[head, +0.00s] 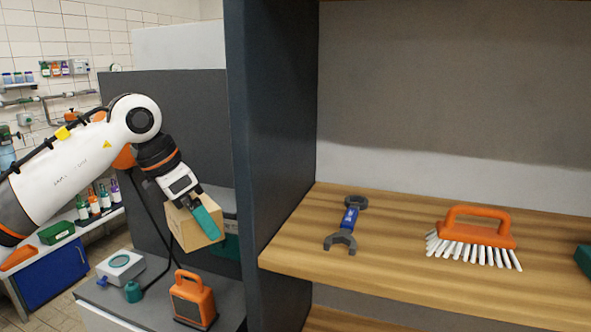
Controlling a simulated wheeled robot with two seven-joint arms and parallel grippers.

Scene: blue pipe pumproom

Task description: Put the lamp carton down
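The lamp carton (189,229) is a small tan cardboard box in the left half of the head view. My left gripper (207,220) has a teal finger lying against the carton's right side. The gripper is shut on the carton and holds it slightly tilted, above a grey counter (232,295) and left of a dark shelf upright. The other finger is hidden behind the carton. My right gripper is not in view.
An orange lamp-like device (193,299) and a white-grey device (121,266) stand on the counter below. On the wooden shelf (400,285) lie a blue-grey wrench (349,217) and an orange brush (474,236), with bare wood between them. The dark upright (275,130) separates both areas.

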